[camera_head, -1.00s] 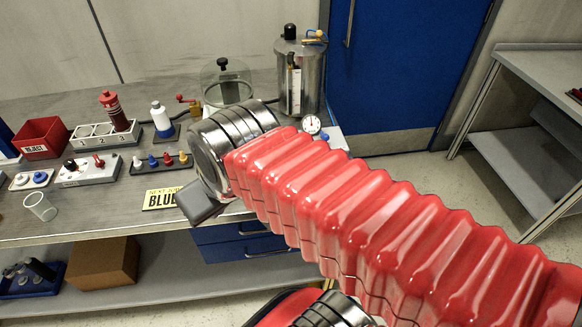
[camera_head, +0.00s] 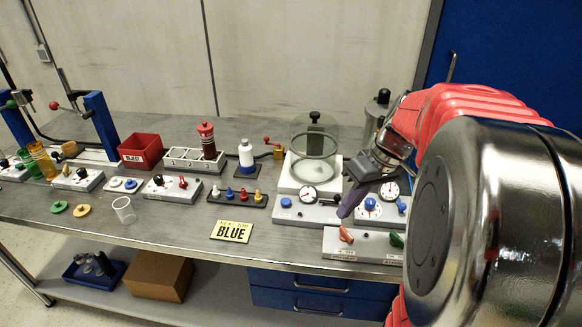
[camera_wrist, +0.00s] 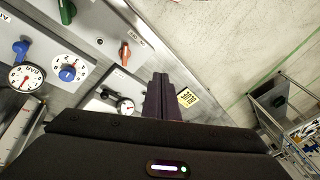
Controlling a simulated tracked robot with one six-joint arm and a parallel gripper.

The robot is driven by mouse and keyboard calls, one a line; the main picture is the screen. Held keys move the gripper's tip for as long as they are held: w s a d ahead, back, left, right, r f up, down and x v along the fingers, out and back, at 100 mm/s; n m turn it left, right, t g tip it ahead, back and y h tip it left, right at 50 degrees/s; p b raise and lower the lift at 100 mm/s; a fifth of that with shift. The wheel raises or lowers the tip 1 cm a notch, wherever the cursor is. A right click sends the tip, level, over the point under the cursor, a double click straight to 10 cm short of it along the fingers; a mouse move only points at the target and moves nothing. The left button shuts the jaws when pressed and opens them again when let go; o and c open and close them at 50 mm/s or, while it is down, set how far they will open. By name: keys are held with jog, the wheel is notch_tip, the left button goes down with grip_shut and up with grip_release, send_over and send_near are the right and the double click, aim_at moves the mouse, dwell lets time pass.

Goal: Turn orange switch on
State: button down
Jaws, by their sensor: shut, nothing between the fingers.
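The orange switch (camera_head: 346,235) sits on a grey-white panel box (camera_head: 368,246) at the bench's front edge. In the wrist view the orange switch (camera_wrist: 124,53) is up and left of my fingertips. My gripper (camera_head: 346,212) has dark purple fingers that are shut and empty. In the head view the tips show just above the orange switch; in the wrist view my gripper (camera_wrist: 160,78) appears apart from it. A green switch (camera_head: 397,240) is on the same box, to the right.
Behind is a panel with gauges and blue knobs (camera_head: 286,202). A glass chamber (camera_head: 314,150) stands at the back. A yellow BLUE sign (camera_head: 232,231) and a rack of coloured pegs (camera_head: 237,196) are to the left. Free bench top lies left of the sign.

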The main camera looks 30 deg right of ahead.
aim_at(346, 236)
jog(key=s+d+f+t+y, duration=0.1)
jog(key=d+f, duration=0.1)
jog(key=d, duration=0.6)
jog(key=s+d+f+t+y, duration=0.1)
jog(key=d+f, duration=0.2)
jog(key=d, duration=0.5)
jog(key=shift+s+d+f+n+y, duration=0.15)
jog(key=shift+s+d+n+y, duration=0.15)
jog(key=x, duration=0.9)
jog(key=shift+w+a+f, duration=0.2)
jog(key=shift+a+f, duration=0.05)
jog(key=shift+f, duration=0.05)
jog(key=shift+a, duration=1.1)
jog(key=shift+a+f, duration=0.1)
jog(key=shift+a, duration=0.8)
